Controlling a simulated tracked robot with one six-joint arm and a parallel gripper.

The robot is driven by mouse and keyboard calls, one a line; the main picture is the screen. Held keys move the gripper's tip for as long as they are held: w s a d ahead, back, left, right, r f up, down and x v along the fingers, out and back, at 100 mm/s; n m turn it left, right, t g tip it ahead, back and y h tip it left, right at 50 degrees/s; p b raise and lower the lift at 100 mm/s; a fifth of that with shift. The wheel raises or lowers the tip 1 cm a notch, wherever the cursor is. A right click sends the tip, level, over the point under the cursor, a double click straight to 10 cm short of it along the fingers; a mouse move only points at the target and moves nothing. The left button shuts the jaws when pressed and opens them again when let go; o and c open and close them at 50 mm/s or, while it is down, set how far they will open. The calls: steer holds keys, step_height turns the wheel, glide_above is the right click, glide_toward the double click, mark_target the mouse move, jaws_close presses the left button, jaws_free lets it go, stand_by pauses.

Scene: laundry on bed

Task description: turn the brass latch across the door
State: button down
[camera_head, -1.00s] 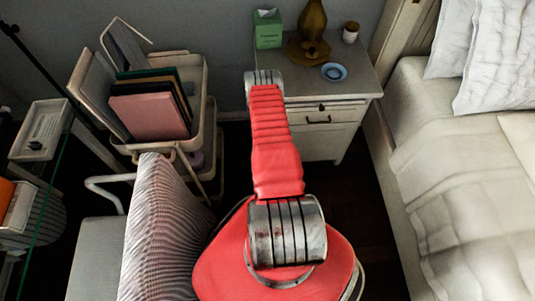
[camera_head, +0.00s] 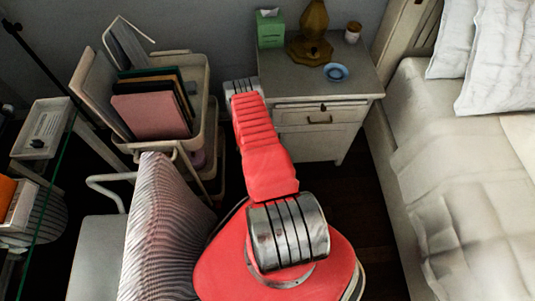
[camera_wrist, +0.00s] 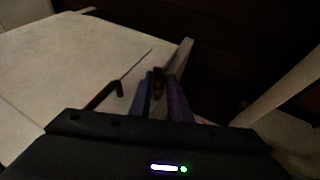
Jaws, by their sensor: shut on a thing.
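The brass latch (camera_wrist: 158,82) shows in the wrist view as a small dark brownish piece between the two purple fingers of my gripper (camera_wrist: 164,92). The fingers are shut on it, near the edge of the pale cabinet door (camera_wrist: 85,60). Most of the latch is hidden by the fingers, and the dim light hides its exact angle. In the head view the white bedside cabinet (camera_head: 312,140) stands beyond my red arm. My gripper and the latch are hidden from that view.
A dark bar handle (camera_wrist: 103,95) is left of my fingers. On the cabinet top are a brass lamp (camera_head: 311,45), a green tissue box (camera_head: 270,30), a blue dish (camera_head: 335,72) and a small jar (camera_head: 352,32). A cart (camera_head: 205,100) stands left, the bed (camera_head: 440,170) right.

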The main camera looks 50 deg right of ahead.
steer(key=shift+w+a, duration=0.2)
steer(key=shift+w, duration=0.05)
steer(key=shift+w+a+f+n+g+h, duration=0.15)
steer(key=shift+f+n+g+h, duration=0.1)
steer(key=shift+g+h, duration=0.45)
steer(key=shift+w+a+f+n+g+h, duration=0.1)
steer(key=shift+n+g+h, duration=0.15)
steer(key=shift+g+h, duration=0.45)
steer(key=c, duration=1.6)
jaws_free()
steer(key=shift+d, duration=0.1)
steer(key=shift+c, duration=0.2)
steer(key=shift+h, duration=0.3)
steer(key=shift+r, duration=0.1)
step_height(320, 180, up, 10)
